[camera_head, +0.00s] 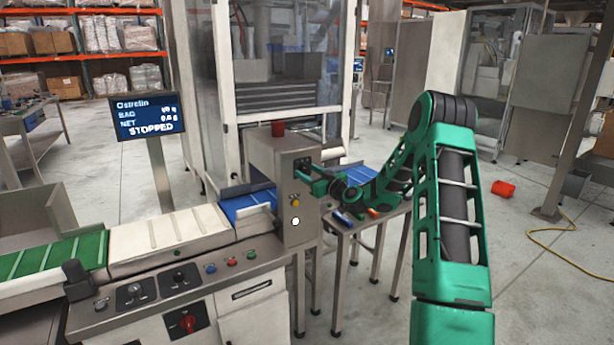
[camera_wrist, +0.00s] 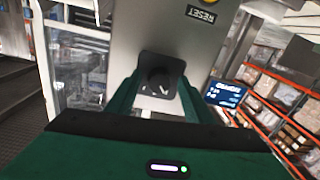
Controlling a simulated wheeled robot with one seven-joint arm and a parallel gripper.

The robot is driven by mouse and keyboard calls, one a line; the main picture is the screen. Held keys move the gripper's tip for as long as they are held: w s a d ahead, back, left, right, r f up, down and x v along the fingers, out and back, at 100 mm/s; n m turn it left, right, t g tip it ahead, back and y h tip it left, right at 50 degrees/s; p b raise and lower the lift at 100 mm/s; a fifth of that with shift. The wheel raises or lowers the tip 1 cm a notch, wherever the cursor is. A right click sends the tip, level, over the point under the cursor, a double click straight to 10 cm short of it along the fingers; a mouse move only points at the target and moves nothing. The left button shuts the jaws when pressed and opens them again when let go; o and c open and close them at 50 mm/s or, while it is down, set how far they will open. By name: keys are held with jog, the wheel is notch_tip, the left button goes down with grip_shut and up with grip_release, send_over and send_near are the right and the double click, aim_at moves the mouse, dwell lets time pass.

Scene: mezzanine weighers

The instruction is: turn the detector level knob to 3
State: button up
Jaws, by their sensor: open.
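The detector is a grey metal housing (camera_head: 272,165) over the conveyor, with a red lamp on top. In the wrist view a dark round knob (camera_wrist: 160,78) sits on a black square plate (camera_wrist: 148,66) on the housing's grey face (camera_wrist: 120,20). Its pointer and scale are too small to read. My gripper (camera_wrist: 158,88) is open, its green fingers on either side of the knob; I cannot tell whether they touch it. In the head view my gripper (camera_head: 308,180) is at the right face of the housing and the knob cannot be made out.
Yellow and white buttons (camera_head: 295,221) sit below my gripper. A display (camera_head: 147,116) reads STOPPED. The front control panel (camera_head: 215,278) has other knobs. A small table (camera_head: 365,222) with loose items stands under my arm.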

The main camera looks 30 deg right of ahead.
jog(key=shift+c, duration=0.2)
jog(key=c, duration=1)
jog(key=shift+m, duration=0.4)
jog(key=m, duration=0.2)
jog(key=shift+a+f+m, duration=0.1)
jog(key=shift+m, duration=0.3)
jog(key=m, duration=0.4)
jog(key=shift+m, duration=0.3)
jog(key=m, duration=0.4)
jog(key=shift+a+m, duration=0.1)
jog(key=shift+m, duration=0.2)
jog(key=shift+m+h, duration=0.3)
jog(key=shift+m, duration=1.5)
